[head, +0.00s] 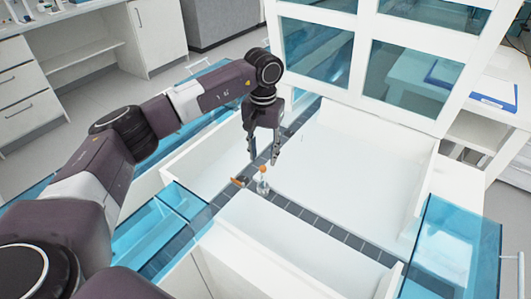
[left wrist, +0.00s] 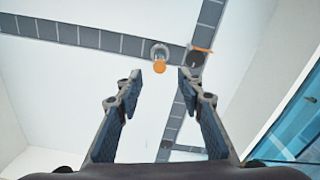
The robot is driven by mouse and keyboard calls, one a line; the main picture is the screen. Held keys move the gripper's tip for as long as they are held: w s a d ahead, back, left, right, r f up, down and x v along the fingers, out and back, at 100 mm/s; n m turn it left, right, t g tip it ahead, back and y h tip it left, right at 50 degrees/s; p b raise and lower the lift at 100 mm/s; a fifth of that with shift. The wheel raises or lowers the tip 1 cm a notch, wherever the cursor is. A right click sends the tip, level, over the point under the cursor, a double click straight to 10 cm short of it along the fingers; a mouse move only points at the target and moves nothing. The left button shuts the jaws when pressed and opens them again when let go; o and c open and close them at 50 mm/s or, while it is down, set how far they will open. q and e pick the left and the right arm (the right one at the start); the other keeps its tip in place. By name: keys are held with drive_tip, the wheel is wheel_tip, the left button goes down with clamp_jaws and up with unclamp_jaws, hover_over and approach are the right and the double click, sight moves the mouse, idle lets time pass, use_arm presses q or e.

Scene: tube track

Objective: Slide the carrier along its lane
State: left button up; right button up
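The carrier (head: 262,186) is a small clear tube with an orange cap, upright on the dark grey segmented lane (head: 327,233) near a junction of tracks. In the left wrist view the carrier (left wrist: 159,60) shows just beyond and between the fingertips. My left gripper (head: 264,160) points down above and slightly behind it, and also shows in the left wrist view (left wrist: 160,80). Its two fingers are apart with nothing between them, and I see no contact with the carrier. My right gripper is not in view.
White blocks (head: 285,245) and panels border the lanes. A white frame with blue glass panes (head: 408,75) stands behind. Blue clear panels (head: 452,245) flank the sides.

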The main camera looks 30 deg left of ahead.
sight(263, 167)
use_arm(q)
drive_tip(key=f, duration=0.3)
drive_tip(key=f+p, duration=0.1)
drive_tip(key=f, duration=0.2)
drive_tip(key=shift+s+f, duration=0.2)
drive_tip(key=shift+f, duration=0.2)
clamp_jaws()
